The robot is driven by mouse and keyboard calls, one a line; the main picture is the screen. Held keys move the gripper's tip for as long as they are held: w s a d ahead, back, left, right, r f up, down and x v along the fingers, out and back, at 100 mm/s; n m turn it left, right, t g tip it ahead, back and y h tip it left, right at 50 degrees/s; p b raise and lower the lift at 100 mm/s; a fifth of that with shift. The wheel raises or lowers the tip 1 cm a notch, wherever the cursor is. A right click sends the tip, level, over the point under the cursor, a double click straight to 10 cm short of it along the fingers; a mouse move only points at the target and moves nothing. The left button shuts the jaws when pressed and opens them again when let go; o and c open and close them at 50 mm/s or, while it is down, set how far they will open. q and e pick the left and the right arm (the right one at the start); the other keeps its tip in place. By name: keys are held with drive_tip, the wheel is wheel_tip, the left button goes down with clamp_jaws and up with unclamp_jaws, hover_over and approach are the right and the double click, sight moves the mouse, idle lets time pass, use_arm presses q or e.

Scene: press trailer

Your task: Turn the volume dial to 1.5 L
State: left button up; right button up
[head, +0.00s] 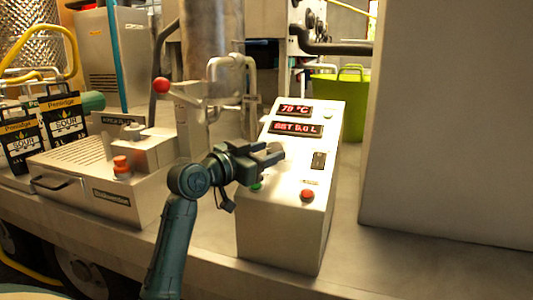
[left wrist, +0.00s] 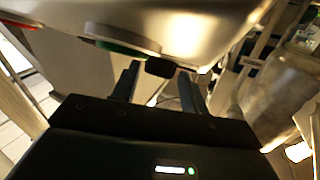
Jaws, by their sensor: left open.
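The control box (head: 285,215) stands on the trailer deck with a sloped panel. Its lower red display (head: 296,128) appears to read SET 0.0 L; the upper one (head: 295,110) reads about 70 °C. My left gripper (head: 274,155) is open at the left part of the panel, below the displays. It hides the panel there, and I cannot make out the volume dial in the head view. In the left wrist view a small dark knob-like part (left wrist: 160,67) shows between the open fingertips; I cannot tell whether they touch it. My right gripper is not in view.
A black rocker switch (head: 318,160) and a red button (head: 307,195) are right of the gripper. A green button (head: 256,186) is below it. A filling unit (head: 100,180) with a red-knobbed lever (head: 161,85) stands left. A green tub (head: 345,100) is behind; a large grey block (head: 450,120) stands right.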

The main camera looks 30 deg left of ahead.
use_arm(q)
drive_tip(key=shift+w, duration=0.2)
drive_tip(key=c, duration=0.7)
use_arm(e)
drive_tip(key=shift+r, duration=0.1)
